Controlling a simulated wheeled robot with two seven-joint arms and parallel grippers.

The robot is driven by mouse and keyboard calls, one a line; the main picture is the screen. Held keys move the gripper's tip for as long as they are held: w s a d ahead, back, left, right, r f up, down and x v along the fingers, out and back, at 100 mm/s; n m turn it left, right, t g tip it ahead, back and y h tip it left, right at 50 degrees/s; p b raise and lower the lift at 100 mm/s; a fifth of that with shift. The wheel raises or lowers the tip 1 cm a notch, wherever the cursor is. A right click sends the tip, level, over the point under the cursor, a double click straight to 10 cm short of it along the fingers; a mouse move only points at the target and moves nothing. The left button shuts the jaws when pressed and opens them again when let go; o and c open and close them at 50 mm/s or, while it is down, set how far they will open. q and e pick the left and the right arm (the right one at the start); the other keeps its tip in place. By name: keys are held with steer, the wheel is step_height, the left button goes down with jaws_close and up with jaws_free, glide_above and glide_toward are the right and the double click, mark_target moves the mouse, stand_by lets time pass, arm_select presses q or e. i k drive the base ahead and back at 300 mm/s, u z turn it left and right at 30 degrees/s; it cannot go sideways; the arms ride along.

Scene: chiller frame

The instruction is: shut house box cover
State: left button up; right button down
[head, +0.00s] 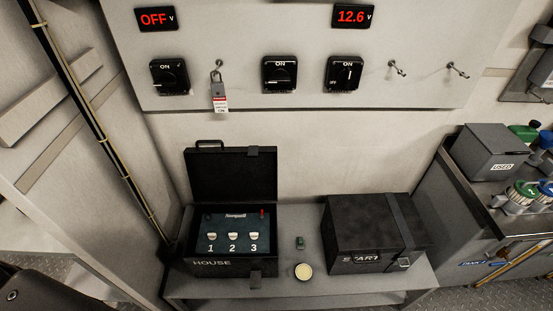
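The house box (215,265) stands on the low bench at centre left, with the word HOUSE on its front. Its cover (232,178) is open and stands upright at the back, with a handle on top and a latch piece at its upper edge. Inside, a dark panel (233,221) shows three pale knobs numbered 1, 2 and 3 and a small red part at the upper right. A latch (255,280) shows on the box front. Neither of my grippers is in view.
A closed START box (365,235) stands to the right on the bench (425,283). A small green item (300,243) and a round pale-topped item (303,271) sit between the boxes. A switch panel (310,40) hangs above the boxes. A grey USED bin (488,152) stands at right.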

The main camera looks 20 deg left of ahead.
mark_target(222, 174)
steer(key=u, duration=1.2)
